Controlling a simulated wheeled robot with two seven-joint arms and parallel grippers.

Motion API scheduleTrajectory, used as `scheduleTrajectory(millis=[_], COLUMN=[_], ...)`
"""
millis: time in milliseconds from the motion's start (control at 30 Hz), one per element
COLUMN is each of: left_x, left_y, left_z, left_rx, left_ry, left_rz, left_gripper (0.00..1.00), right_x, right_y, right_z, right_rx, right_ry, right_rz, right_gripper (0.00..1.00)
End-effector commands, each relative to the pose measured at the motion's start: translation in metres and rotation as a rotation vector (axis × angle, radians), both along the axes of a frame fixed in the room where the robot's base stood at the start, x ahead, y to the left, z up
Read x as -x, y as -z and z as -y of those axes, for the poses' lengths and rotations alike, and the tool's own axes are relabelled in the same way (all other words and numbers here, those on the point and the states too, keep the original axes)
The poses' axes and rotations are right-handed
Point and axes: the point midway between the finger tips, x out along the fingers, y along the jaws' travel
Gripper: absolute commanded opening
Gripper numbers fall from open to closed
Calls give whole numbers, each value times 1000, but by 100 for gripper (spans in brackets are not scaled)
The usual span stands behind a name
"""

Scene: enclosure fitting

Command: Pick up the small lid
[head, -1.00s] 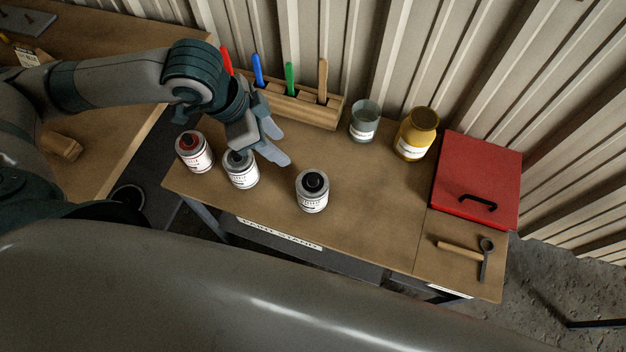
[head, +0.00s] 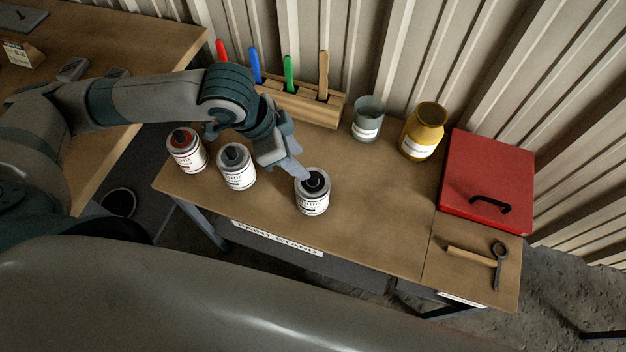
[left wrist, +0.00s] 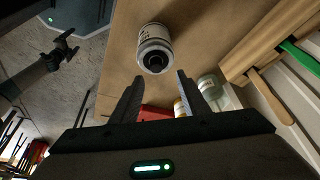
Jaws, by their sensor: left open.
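No loose lid shows on the bench; the three paint cans each have a cap on top, and I cannot tell which the task calls the small lid. The right-hand can (head: 312,199) has a black cap (head: 315,182). My left gripper (head: 303,176) is open, with its fingertips at that cap in the head view, partly covering it. In the left wrist view the same can (left wrist: 153,38) and its black cap (left wrist: 155,61) lie just beyond the open, empty fingers (left wrist: 158,80). Whether they touch the cap is unclear.
A red-capped can (head: 187,152) and a grey-capped can (head: 236,170) stand to the left. Behind are a wooden rack (head: 305,104) with coloured handles, a glass (head: 367,119) and a yellow jar (head: 423,131). A red box (head: 487,180) and a hammer-like tool (head: 478,256) lie right.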

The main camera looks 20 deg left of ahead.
Motion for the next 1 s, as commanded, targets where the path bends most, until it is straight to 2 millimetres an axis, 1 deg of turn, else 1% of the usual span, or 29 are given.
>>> scheduleTrajectory(millis=[100,200,567,667,767,900,1000], left_x=[-3,-3,-4,-3,-3,-2,-5], left_y=[11,16,17,21,30,46,57], left_z=[4,6,6,8,12,19,23], left_rx=[-1,0,0,0,0,-1,0], left_ry=[-1,0,0,0,-1,-1,-1], left_rz=[-1,0,1,-1,-2,-2,-2], left_gripper=[41,41,41,41,41,41,41], right_x=[0,0,0,0,0,0,1], right_y=[-3,-3,-3,-6,-10,-17,-18], right_z=[0,0,0,0,1,2,2], right_rx=[0,0,0,0,1,1,2], right_ry=[0,0,0,-1,-1,-1,-1], right_rz=[0,0,0,0,0,-1,-1], right_gripper=[86,86,86,86,86,86,86])
